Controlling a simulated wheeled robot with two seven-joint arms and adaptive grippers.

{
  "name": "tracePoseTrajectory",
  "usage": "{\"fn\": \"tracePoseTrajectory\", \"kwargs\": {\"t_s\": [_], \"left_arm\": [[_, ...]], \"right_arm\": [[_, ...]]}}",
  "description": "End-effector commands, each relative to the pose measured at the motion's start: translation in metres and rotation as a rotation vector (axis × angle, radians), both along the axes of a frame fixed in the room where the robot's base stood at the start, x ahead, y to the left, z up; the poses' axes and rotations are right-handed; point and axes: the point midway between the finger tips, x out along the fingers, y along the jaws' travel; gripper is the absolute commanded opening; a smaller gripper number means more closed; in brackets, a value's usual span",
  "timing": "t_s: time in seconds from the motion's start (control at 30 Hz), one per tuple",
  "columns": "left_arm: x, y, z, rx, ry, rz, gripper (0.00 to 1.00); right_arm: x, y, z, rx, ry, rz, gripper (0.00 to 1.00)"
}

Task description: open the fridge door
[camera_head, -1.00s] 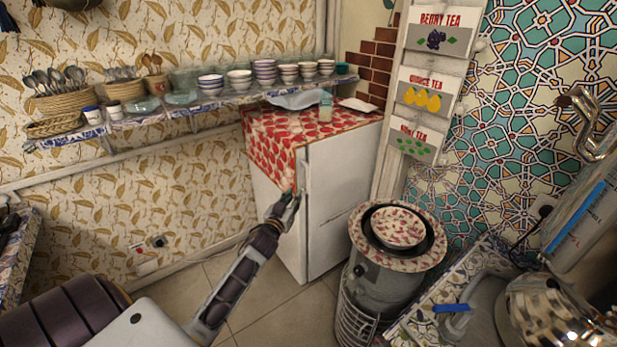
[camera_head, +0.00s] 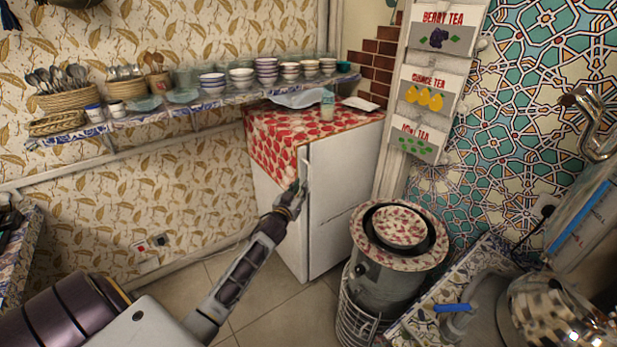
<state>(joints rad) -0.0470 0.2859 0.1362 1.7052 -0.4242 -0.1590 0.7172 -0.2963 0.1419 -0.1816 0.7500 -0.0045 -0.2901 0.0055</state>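The white fridge (camera_head: 340,205) stands against the wall near the middle, with a red strawberry-pattern cloth (camera_head: 280,140) over its top and side. Its door looks shut. A thin upright handle (camera_head: 305,172) runs along the door's left edge. My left gripper (camera_head: 297,188) is at the lower part of this handle, at the fridge's front left corner. The fingers are small and dark here, and I cannot tell whether they are closed around the handle. My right gripper is not in view.
A metal drum-shaped stove (camera_head: 375,290) with a patterned bowl (camera_head: 400,226) on top stands just right of the fridge. A counter (camera_head: 405,325) with a samovar lies at the lower right. A wall shelf (camera_head: 215,100) holds bowls and baskets. Tiled floor (camera_head: 255,300) is clear before the fridge.

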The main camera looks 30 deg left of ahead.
Motion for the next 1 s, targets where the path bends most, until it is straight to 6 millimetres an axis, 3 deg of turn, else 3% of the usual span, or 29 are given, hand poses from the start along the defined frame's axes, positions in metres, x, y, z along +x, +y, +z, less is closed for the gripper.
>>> {"fn": "tracePoseTrajectory", "kwargs": {"t_s": [1.0], "left_arm": [[0.076, 0.016, 0.000, -0.001, 0.000, 0.001, 0.20]], "right_arm": [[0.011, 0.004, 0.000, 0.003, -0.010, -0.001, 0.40]]}}
